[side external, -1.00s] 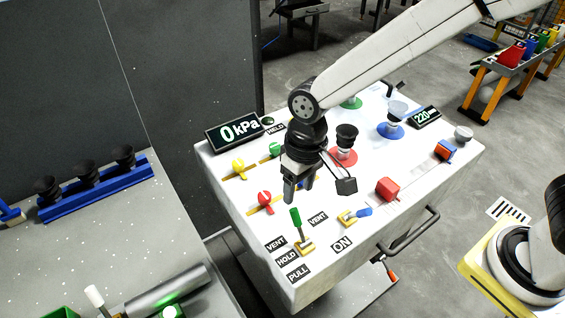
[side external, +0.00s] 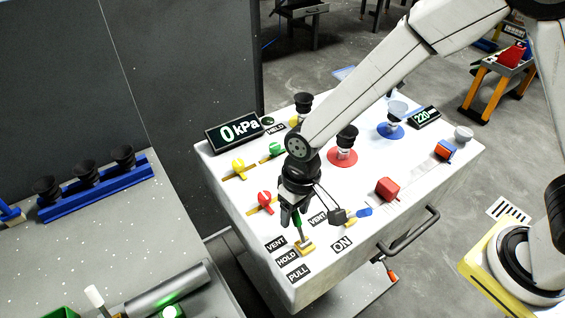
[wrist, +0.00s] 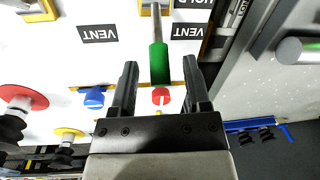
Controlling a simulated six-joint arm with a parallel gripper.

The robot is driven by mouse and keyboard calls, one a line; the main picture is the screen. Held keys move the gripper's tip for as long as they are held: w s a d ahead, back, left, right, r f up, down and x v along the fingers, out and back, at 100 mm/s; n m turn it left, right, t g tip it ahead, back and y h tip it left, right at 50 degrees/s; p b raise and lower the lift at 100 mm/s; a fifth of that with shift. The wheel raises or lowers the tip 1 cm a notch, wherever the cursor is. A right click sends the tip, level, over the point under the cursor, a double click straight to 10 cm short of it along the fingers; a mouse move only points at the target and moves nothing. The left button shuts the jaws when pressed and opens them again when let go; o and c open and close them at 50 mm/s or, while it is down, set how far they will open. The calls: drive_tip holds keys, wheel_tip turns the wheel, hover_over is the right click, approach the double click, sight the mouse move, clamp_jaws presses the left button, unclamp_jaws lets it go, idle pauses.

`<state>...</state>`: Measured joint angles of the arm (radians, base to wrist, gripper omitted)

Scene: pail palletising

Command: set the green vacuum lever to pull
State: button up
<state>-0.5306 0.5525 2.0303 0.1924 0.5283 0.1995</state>
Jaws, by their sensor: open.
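The green vacuum lever (side external: 297,225) stands on a yellow base (side external: 305,248) at the front corner of the white console. The VENT (side external: 276,244), HOLD (side external: 287,257) and PULL (side external: 299,273) labels run beside it. In the wrist view its green grip (wrist: 159,63) leans to the VENT end, between my fingers. My gripper (side external: 291,222) is open and points down around the upper lever. In the wrist view my gripper (wrist: 160,66) has a visible gap on both sides of the grip. My fingers partly hide the lever in the side view.
A red knob (side external: 264,199) sits just behind my gripper. A blue-handled lever (side external: 363,212) with an ON label (side external: 342,243) is to the right. A red block (side external: 388,189) and suction cups (side external: 346,138) stand farther back. The 0 kPa display (side external: 233,131) is at the console's left corner.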

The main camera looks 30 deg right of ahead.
drive_tip(key=shift+f, duration=0.35)
clamp_jaws()
idle(1.3)
